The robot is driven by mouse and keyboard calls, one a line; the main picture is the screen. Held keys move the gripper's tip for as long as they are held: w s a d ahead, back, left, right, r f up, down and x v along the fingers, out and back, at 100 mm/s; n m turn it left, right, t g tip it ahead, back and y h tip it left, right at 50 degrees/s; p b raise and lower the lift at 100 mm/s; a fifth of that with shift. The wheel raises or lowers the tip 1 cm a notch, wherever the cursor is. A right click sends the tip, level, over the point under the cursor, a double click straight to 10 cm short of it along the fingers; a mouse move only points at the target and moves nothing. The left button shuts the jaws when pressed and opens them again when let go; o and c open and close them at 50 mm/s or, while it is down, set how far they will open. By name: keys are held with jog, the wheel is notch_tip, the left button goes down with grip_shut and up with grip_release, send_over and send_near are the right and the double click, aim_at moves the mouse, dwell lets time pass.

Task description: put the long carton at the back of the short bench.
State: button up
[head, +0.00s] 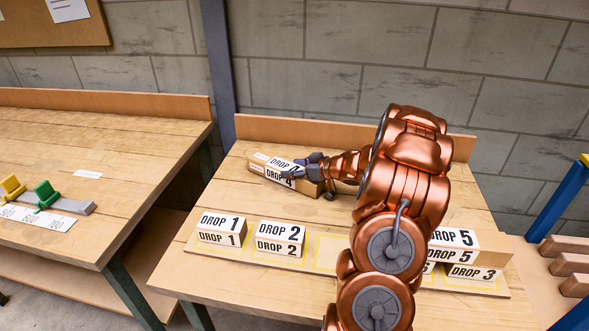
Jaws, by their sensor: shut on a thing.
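The long carton (275,166), labelled DROP 4, lies at a slant near the back of the short bench (235,185), left of the bench's middle. My gripper (309,173) comes in from the right and is shut on the carton's right part. The fingers cover some of its label. I cannot tell whether the carton rests on the bench top or is held slightly above it.
Cartons DROP 1 (221,228) and DROP 2 (280,238) stand on a marked board at the front. A back rail (290,131) edges the bench. Another bench (120,135) stands left.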

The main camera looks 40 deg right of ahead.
jog(key=shift+s+f, duration=0.1)
jog(key=shift+f, duration=0.3)
jog(key=shift+s+a+f, duration=0.1)
jog(key=shift+a+f, duration=0.05)
jog(key=shift+f, duration=0.1)
jog(key=o, duration=1.2)
jog(key=shift+f, duration=0.1)
jog(key=o, duration=0.4)
jog(key=shift+s+a+f, duration=0.1)
jog(key=shift+f, duration=0.15)
jog(key=shift+o, duration=0.2)
jog(key=shift+a+f, duration=0.1)
jog(key=shift+f, duration=0.05)
jog(key=shift+r, duration=0.4)
jog(key=r+v, duration=0.1)
jog(key=v, duration=1.1)
jog(key=shift+w+d+r+b, duration=0.2)
jog(key=shift+d+r+b, duration=0.05)
jog(key=shift+d+b, duration=0.15)
